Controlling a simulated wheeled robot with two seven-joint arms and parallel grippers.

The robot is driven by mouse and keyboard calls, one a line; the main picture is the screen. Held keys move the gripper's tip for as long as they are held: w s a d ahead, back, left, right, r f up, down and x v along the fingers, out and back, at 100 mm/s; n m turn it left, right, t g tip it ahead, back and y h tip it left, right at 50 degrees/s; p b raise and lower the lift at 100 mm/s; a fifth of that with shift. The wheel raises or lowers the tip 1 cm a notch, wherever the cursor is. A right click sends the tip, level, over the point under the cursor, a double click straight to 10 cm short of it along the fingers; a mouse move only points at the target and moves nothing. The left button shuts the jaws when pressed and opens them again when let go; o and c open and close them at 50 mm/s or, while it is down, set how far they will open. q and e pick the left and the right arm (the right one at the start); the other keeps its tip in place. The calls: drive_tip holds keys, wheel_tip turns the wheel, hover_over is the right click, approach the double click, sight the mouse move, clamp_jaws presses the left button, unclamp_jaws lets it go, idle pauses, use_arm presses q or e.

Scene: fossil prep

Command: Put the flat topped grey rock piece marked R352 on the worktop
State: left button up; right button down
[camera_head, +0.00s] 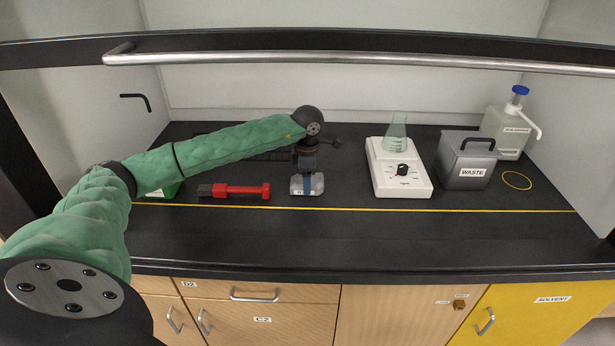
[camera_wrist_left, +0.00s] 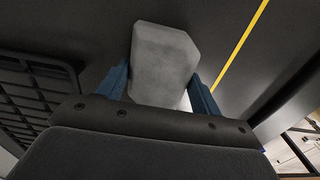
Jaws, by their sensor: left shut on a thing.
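The grey rock piece (camera_head: 307,185) with a flat top is at the middle of the black worktop (camera_head: 350,235), behind the yellow line. My left gripper (camera_head: 307,184) reaches down over it and is shut on it, with a blue finger across its front. In the left wrist view the rock piece (camera_wrist_left: 164,62) sits between the two blue fingers of the gripper (camera_wrist_left: 162,85). A small pale label shows low on the rock, but I cannot read it. I cannot tell whether the rock touches the worktop. My right gripper is not in view.
A red tool (camera_head: 240,191) lies left of the rock. A white hotplate (camera_head: 400,180) with a flask (camera_head: 396,135), a grey waste bin (camera_head: 463,165) and a solvent bottle (camera_head: 507,130) stand to the right. A dark rack (camera_wrist_left: 35,95) lies behind. The front strip is clear.

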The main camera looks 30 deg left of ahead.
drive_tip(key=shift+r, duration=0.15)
use_arm(q)
drive_tip(key=o, duration=1.4)
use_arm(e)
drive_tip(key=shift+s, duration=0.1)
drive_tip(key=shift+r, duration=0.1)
use_arm(q)
drive_tip(key=shift+r, duration=0.3)
wheel_tip(320, 180, up, 6)
drive_tip(key=b, duration=0.2)
drive_tip(key=shift+r+b, duration=0.2)
drive_tip(key=shift+b, duration=0.1)
drive_tip(key=shift+r+b, duration=0.6)
drive_tip(key=shift+r, duration=1.95)
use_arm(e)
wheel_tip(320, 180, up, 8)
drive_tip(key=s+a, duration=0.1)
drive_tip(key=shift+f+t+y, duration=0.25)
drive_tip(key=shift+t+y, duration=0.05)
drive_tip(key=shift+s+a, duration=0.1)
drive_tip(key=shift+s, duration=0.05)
